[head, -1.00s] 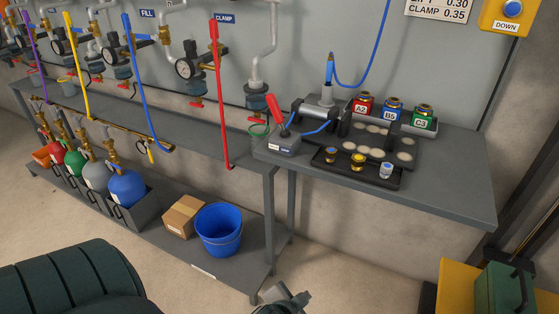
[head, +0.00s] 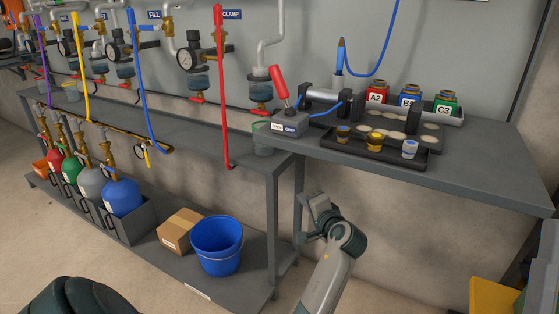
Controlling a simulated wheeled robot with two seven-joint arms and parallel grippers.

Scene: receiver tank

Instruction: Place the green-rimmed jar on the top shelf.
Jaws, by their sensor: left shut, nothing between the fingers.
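A clear jar with a green rim (head: 263,151) stands on the long grey upper surface (head: 205,140), beneath the rightmost valve. The red-lever block on the right bench partly covers it. My left gripper (head: 316,213) is shut and empty. It is in front of the bench legs, below the right bench top, lower and to the right of the jar and apart from it. My right gripper is out of view. I cannot tell whether the long upper surface is the top shelf the task names.
A red-lever block (head: 284,126), a black tray of small jars (head: 385,152) and bottles A2, B5 and C3 (head: 446,105) stand on the right bench (head: 480,165). Coloured levers hang before the long surface. A blue bucket (head: 217,247), a carton (head: 180,231) and gas cylinders (head: 122,196) are below.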

